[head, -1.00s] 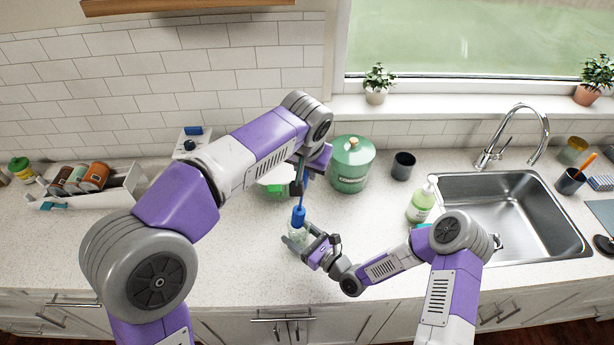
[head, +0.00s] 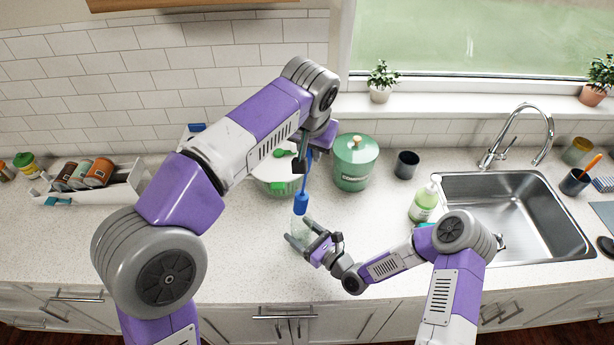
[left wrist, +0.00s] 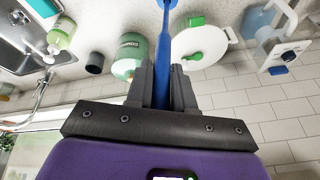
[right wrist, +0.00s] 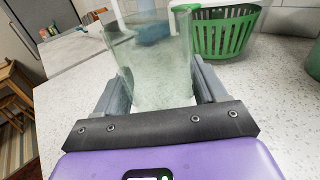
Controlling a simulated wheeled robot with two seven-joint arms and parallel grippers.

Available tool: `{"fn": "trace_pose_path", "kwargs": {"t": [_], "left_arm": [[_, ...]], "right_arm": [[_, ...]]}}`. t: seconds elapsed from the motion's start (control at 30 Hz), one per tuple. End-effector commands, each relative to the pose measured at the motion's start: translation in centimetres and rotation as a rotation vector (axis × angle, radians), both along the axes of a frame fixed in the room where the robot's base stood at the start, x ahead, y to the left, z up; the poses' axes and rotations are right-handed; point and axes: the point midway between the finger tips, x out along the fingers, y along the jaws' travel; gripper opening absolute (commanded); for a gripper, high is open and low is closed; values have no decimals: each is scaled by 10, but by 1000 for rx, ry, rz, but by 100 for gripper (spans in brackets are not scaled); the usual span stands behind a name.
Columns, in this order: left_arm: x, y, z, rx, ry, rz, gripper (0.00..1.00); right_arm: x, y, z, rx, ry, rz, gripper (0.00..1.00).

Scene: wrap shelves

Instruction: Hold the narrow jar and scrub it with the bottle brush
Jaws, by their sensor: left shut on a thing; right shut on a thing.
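My left gripper (head: 301,165) is shut on the blue handle of the bottle brush (head: 300,203), which points down. The handle also shows between its fingers in the left wrist view (left wrist: 163,70). The narrow jar (right wrist: 155,65) is clear glass and stands upright between the fingers of my right gripper (right wrist: 152,92), which is shut on it. In the head view, the right gripper (head: 308,243) is low at the counter's front, with the blue brush part just above the jar. I cannot tell how much of the brush is inside the jar.
A green compost bin (head: 354,165) and a dark cup (head: 407,164) stand behind on the right. A green basket (right wrist: 225,32) is behind the jar. A soap bottle (head: 424,203) stands beside the sink (head: 515,258). A white rack (head: 130,195) holds jars on the left. The front left counter is clear.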

Motion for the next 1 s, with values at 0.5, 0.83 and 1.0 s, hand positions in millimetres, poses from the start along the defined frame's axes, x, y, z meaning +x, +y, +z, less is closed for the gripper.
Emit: {"fn": "trace_pose_path", "kwargs": {"t": [0.5,0.83,1.0], "left_arm": [[0,0,0,0,0,0,0],[0,0,0,0,0,0,0],[0,0,0,0,0,1,0]], "right_arm": [[0,0,0,1,-1,0,82],[0,0,0,0,0,0,100],[-8,-9,0,-1,1,-2,100]]}}
